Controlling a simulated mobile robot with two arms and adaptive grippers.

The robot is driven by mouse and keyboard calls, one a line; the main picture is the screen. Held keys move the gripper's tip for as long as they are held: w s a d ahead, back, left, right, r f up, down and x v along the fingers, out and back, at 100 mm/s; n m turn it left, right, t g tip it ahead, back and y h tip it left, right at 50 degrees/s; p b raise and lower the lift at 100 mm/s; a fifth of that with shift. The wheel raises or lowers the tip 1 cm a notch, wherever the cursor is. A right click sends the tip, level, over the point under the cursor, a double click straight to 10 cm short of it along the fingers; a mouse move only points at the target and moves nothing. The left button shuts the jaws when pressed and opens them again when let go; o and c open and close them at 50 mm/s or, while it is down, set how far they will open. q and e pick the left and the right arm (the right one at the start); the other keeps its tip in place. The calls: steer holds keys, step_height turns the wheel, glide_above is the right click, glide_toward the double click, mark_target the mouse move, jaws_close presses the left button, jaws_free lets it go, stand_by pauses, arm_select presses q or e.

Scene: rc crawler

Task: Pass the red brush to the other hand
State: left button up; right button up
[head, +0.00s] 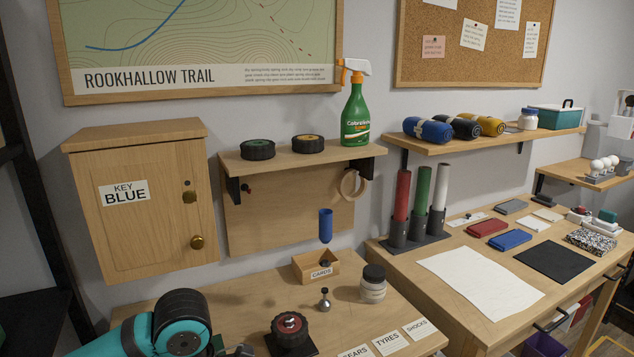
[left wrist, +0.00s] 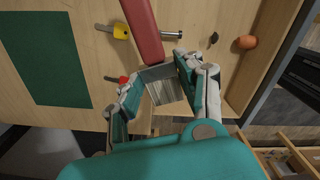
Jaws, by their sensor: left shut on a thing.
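The red brush (left wrist: 145,32) shows in the left wrist view, with a red handle, a grey metal band and pale bristles. The handle runs up out of the top of that picture. My left gripper (left wrist: 158,78) is shut on the brush around its metal band, and the bristles show between the fingers. The head view shows part of my teal left arm at the lower left, and the brush cannot be made out there. My right gripper is in neither view.
Below the brush, a wooden surface holds a green mat (left wrist: 45,58), a yellow-handled tool (left wrist: 121,32) and an orange ball (left wrist: 247,42). The head view shows a bench with a wheel on a stand (head: 289,330), a card box (head: 316,268) and a jar (head: 373,284).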

arm_select(q)
steer(key=m, duration=0.5)
steer(key=shift+s+a+r+m, duration=0.15)
steer(key=shift+s+a+m, duration=0.1)
steer(key=shift+s+m, duration=0.1)
steer(key=m, duration=0.2)
steer(key=shift+s+m, duration=0.2)
steer(key=shift+m, duration=0.15)
steer(key=m, duration=0.5)
steer(key=shift+s+a+r, duration=0.1)
steer(key=shift+s+a, duration=0.15)
steer(key=shift+s, duration=0.15)
steer(key=m, duration=0.3)
steer(key=shift+s+a, duration=0.15)
steer(key=shift+s, duration=0.1)
steer(key=m, duration=0.2)
steer(key=s+m, duration=0.1)
steer(key=m, duration=0.1)
steer(key=shift+a+m, duration=0.2)
steer(key=shift+m, duration=0.1)
steer(key=m, duration=0.2)
steer(key=s+m, duration=0.1)
steer(key=m, duration=0.3)
steer(key=shift+s+a, duration=0.15)
steer(key=shift+a, duration=0.1)
